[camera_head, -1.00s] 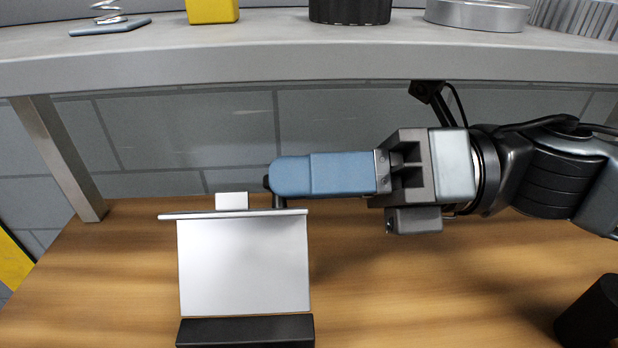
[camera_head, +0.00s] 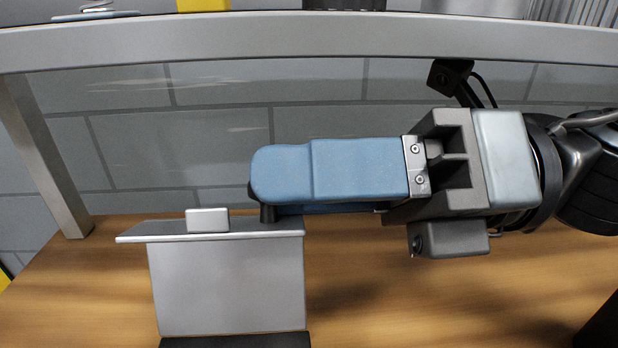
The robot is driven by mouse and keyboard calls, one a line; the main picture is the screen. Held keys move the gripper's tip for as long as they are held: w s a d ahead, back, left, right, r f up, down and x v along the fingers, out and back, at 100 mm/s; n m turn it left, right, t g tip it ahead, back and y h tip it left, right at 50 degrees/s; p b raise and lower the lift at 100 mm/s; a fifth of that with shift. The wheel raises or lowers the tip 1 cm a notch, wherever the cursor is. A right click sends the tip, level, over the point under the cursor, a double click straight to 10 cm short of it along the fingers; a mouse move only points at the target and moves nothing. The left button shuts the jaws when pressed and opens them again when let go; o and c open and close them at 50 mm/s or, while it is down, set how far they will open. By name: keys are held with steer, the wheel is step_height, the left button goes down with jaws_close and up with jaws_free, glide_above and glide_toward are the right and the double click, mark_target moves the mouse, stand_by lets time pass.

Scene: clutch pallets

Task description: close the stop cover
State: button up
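The stop cover (camera_head: 228,285) is a pale grey metal panel, standing raised from a dark base (camera_head: 236,342) at the bottom edge of the view. It has a lip along its top edge and a small light block (camera_head: 208,220) shows at that edge. My gripper (camera_head: 262,195), with blue fingers, comes in from the right. Its fingertip is at the upper right corner of the cover, seeming to touch or nearly touch it. One finger hides most of the other, so the gap between them cannot be judged. What lies beneath the cover is hidden.
A grey metal shelf (camera_head: 300,42) runs across above the gripper, with a leg (camera_head: 45,155) at left. A yellow object (camera_head: 203,5) stands on it. A dark object (camera_head: 603,325) is at lower right. The wooden table (camera_head: 430,300) is clear between.

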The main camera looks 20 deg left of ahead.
steer(key=shift+f, duration=0.25)
steer(key=v, duration=0.8)
steer(key=shift+r+b, duration=0.2)
steer(key=shift+b, duration=0.2)
